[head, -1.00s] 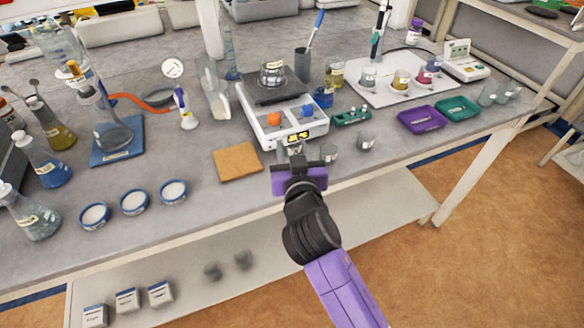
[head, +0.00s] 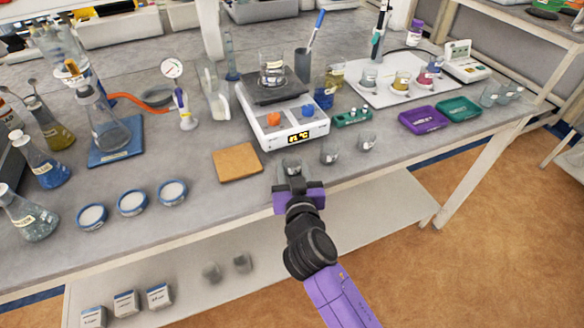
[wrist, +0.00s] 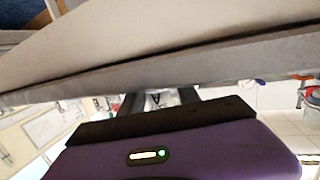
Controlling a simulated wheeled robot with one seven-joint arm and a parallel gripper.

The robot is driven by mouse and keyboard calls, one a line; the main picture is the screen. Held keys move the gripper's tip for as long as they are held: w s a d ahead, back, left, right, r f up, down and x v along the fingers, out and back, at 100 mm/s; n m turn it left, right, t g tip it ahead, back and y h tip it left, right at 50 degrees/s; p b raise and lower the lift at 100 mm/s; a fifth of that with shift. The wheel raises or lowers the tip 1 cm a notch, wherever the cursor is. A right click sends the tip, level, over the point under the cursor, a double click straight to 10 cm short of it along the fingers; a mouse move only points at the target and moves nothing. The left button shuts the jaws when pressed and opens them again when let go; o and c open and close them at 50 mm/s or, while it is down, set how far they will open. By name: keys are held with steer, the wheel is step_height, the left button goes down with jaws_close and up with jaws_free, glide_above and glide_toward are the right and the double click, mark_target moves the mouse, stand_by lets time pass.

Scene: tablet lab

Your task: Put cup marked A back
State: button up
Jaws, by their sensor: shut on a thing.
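My gripper (head: 292,172) is shut on a small clear glass cup (head: 291,166) at the table's front edge, in front of the hotplate. The cup looks upright. It is low, at or just above the tabletop; I cannot tell if it touches. Its letter is not readable. Two similar small cups, a middle one (head: 328,153) and a right one (head: 366,141), stand to its right in a slanting row. In the wrist view the dark fingers (wrist: 160,99) show partly, with a pale patch between them; the grey table edge (wrist: 180,70) hides much.
The hotplate (head: 283,138) with a glass beaker (head: 272,70) on it stands just behind. Purple (head: 422,119) and green trays lie right. A lower shelf (head: 220,262) runs below.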

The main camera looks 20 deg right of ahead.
steer(key=o, duration=1.3)
steer(key=shift+r, duration=0.1)
steer(key=b+v, duration=0.1)
steer(key=v, duration=1.1)
steer(key=s+f+n+y, duration=0.1)
steer(key=s+f, duration=0.2)
steer(key=s, duration=0.3)
steer(key=s+f+n+g+y, duration=0.1)
steer(key=s+f+y, duration=0.1)
steer(key=s, duration=0.4)
steer(key=s+f+n+y, duration=0.1)
steer(key=s+f, duration=0.2)
steer(key=s, duration=0.2)
steer(key=d+r+v, duration=0.1)
steer(key=v, duration=0.7)
steer(key=d+r+v, duration=0.1)
steer(key=d+v, duration=0.1)
steer(key=v, duration=0.6)
steer(key=shift+r, duration=0.2)
